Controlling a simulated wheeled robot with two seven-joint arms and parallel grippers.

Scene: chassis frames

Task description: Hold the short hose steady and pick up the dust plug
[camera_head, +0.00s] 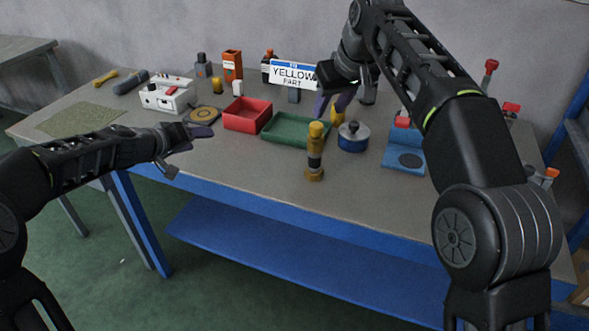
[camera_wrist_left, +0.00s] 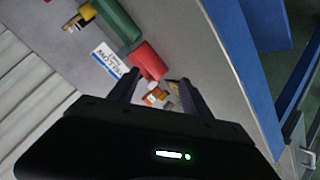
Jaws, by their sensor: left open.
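A short upright piece (camera_head: 315,152) with a yellow top, dark middle and brass-coloured foot stands near the table's front; it looks like the short hose. A small yellow piece (camera_head: 338,117) lies just below my right gripper's fingertips; I cannot tell whether it is the dust plug. My right gripper (camera_head: 332,108) points down behind the hose, its fingers apart. My left gripper (camera_head: 192,137) is open and empty over the table's left part, well left of the hose. It also shows in the left wrist view (camera_wrist_left: 158,88).
A red tray (camera_head: 247,128) and a green tray (camera_head: 268,142) lie between my left gripper and the hose. A blue round pot (camera_head: 353,142) and a blue plate (camera_head: 404,165) stand to the right. A "YELLOW PART" sign (camera_head: 293,75) stands behind. The table's front strip is clear.

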